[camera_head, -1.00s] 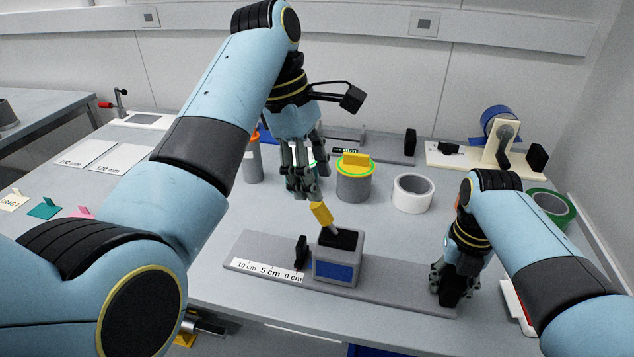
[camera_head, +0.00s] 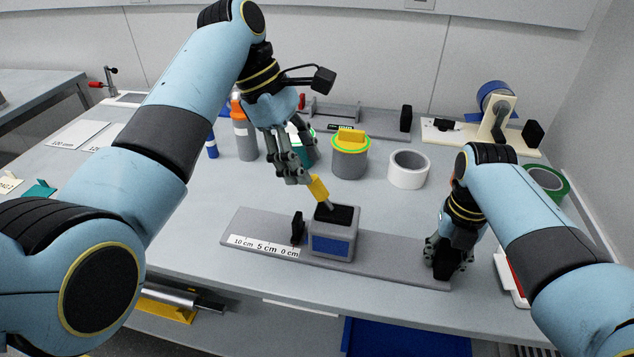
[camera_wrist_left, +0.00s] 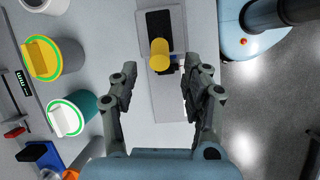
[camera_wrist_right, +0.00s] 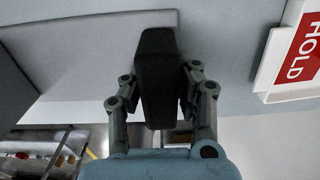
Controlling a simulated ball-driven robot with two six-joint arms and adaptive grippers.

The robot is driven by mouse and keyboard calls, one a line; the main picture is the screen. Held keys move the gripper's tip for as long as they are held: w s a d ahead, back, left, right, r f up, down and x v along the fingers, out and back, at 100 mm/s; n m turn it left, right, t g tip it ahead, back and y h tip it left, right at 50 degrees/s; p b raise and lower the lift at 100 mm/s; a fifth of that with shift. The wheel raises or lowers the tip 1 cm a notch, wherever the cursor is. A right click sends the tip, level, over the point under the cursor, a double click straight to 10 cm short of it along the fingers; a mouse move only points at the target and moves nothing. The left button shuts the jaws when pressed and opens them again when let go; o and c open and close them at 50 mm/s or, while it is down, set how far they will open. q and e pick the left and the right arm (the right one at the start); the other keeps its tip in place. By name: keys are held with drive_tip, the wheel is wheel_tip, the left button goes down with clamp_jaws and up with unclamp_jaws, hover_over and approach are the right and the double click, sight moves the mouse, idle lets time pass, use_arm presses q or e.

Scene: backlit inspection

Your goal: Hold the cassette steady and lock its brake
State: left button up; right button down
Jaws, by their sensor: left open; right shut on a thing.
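The cassette (camera_head: 333,242) is a grey box with a blue front panel and a black top, standing on a grey rail (camera_head: 390,268). A yellow-tipped lever (camera_head: 318,189) rises from its top and tilts left. My left gripper (camera_head: 292,174) is open just left of and above the lever's tip, apart from it. In the left wrist view the lever (camera_wrist_left: 160,54) shows beyond and between the open fingers. My right gripper (camera_head: 448,258) is shut on a black block (camera_wrist_right: 157,75) at the rail's right end. The fingers partly hide the block.
A black stop (camera_head: 298,228) and a centimetre scale (camera_head: 263,246) are left of the cassette. Behind stand a yellow-topped pot (camera_head: 350,158), a white tape roll (camera_head: 408,169) and a grey bottle (camera_head: 245,135). A red-and-white sign (camera_wrist_right: 300,50) lies right of the right gripper.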

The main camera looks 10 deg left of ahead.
sight(316, 186)
use_arm(q)
drive_tip(key=x, duration=0.6)
clamp_jaws()
idle(0.3)
